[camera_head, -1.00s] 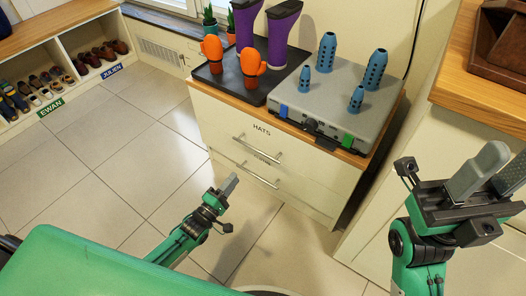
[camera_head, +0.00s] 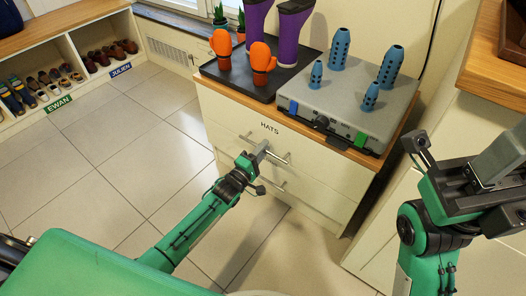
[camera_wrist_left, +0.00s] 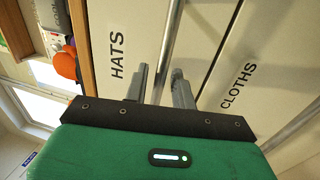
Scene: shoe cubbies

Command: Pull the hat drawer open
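The hat drawer (camera_head: 238,130) is the white upper drawer marked HATS, and its front looks flush with the cabinet. Its metal bar handle (camera_head: 277,157) runs across the front, partly hidden by my left gripper (camera_head: 260,152). In the left wrist view the HATS drawer front (camera_wrist_left: 130,20) stands beside the CLOTHS drawer (camera_wrist_left: 255,60). There the handle bar (camera_wrist_left: 172,35) passes between the two separated fingers of my left gripper (camera_wrist_left: 160,88); I cannot tell whether they touch it.
The CLOTHS drawer handle (camera_head: 278,186) is just below. A wooden-topped unit (camera_head: 490,70) stands at right. Floor at left is clear.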

